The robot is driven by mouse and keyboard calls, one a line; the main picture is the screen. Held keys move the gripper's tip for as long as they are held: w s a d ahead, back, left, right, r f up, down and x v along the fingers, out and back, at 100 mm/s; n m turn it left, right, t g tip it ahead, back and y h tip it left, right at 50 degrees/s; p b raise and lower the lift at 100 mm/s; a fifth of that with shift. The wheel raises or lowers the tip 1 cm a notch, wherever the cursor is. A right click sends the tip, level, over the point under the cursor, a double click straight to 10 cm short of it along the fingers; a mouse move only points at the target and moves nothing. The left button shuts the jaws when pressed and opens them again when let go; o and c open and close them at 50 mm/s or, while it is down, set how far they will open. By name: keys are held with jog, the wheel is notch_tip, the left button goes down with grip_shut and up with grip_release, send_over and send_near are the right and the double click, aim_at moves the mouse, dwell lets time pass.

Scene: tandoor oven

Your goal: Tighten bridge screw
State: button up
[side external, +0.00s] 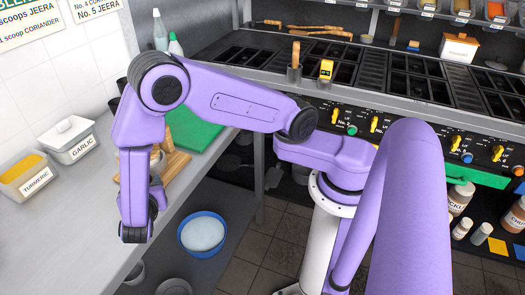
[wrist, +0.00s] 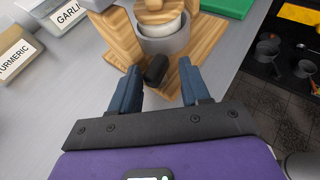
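A short black knob (wrist: 156,70), which may be the bridge screw, sticks out from the front of a wooden stand (wrist: 118,38) in the wrist view. The stand holds a grey cylinder (wrist: 168,42) with a pale jar and a wooden top. My gripper (wrist: 160,76) is open, with one blue finger on each side of the knob. The knob lies between the fingertips, with visible gaps on both sides. In the side external view the wooden stand (side external: 177,163) is partly hidden behind my arm, and my fingers cannot be made out.
Turmeric (side external: 27,176) and garlic (side external: 68,139) containers stand at the left on the grey counter (side external: 75,235). A green board (side external: 192,132) lies behind the stand. A blue bowl (side external: 202,233) is below the counter edge. The counter in front of the stand is clear.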

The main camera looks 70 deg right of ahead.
jog(key=n+t+y, duration=0.2)
jog(key=n, duration=0.1)
jog(key=d+n+t+y, duration=0.1)
jog(key=y, duration=0.1)
jog(key=shift+s, duration=0.35)
jog(key=v, duration=1.7)
jog(key=x, duration=1.7)
jog(key=shift+w+d+r, duration=0.15)
jog(key=shift+w, duration=0.2)
jog(key=shift+w+d+n, duration=0.1)
jog(key=shift+w+n, duration=0.05)
jog(key=shift+n, duration=0.25)
jog(key=shift+d+n+t+y, duration=0.1)
jog(key=shift+n+t+y, duration=0.6)
jog(key=shift+n+y, duration=0.5)
jog(key=shift+s+y, duration=0.25)
jog(key=shift+y, duration=0.25)
jog(key=a+v, duration=0.1)
jog(key=v, duration=1.6)
jog(key=s+d+r+m+g+h, duration=0.1)
jog(key=s+d+m+g+h, duration=0.15)
jog(key=d+m+g, duration=0.55)
jog(key=s+d+r+m+g+y, duration=0.2)
jog(key=s+d+m+g+y, duration=0.1)
jog(key=s+m, duration=0.4)
jog(key=shift+s+d+r+m+g, duration=0.3)
jog(key=shift+d+m+g, duration=0.4)
jog(key=shift+d+m, duration=0.8)
jog(key=shift+a+y, duration=0.25)
jog(key=shift+c, duration=0.3)
